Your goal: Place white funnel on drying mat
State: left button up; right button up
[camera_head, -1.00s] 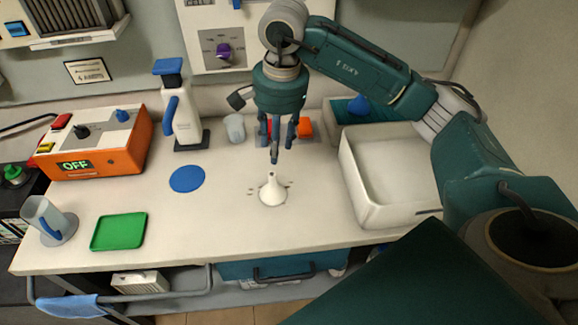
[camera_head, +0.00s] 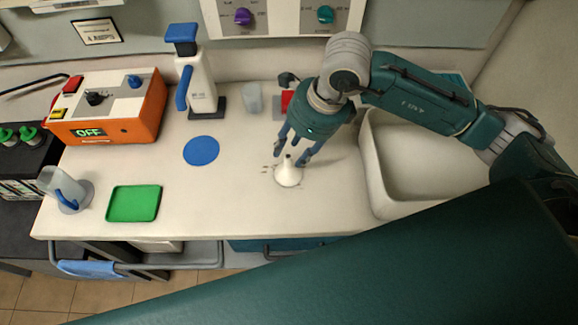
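The white funnel (camera_head: 288,177) stands on the bench, wide end down and spout up. My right gripper (camera_head: 291,154) is just above it, fingers apart and pointing down, with the spout tip between the fingertips. I cannot tell whether a finger touches it. A flat round blue mat (camera_head: 201,151) lies to the left of the funnel. A green rectangular tray or mat (camera_head: 134,204) lies farther left near the front edge. I cannot tell which of these is the drying mat. Both are empty. My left gripper is not in view.
A white basin (camera_head: 376,186) is to the right. A white bottle with a blue top (camera_head: 200,88), a clear cup (camera_head: 252,97) and an orange device (camera_head: 110,108) reading OFF stand behind. A clear jug (camera_head: 66,190) is at left. The bench between funnel and blue mat is clear.

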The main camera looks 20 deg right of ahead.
aim_at(289, 157)
jog(key=p+x, duration=0.1)
jog(key=x, duration=0.1)
jog(key=p+x, duration=0.1)
jog(key=x, duration=0.2)
jog(key=shift+d+p, duration=0.2)
jog(key=shift+p, duration=0.1)
jog(key=shift+f, duration=0.25)
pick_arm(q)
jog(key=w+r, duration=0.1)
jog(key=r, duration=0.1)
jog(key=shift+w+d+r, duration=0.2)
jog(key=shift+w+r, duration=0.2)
pick_arm(e)
jog(key=shift+w+f, duration=0.1)
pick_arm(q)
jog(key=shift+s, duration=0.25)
pick_arm(e)
grip_shut()
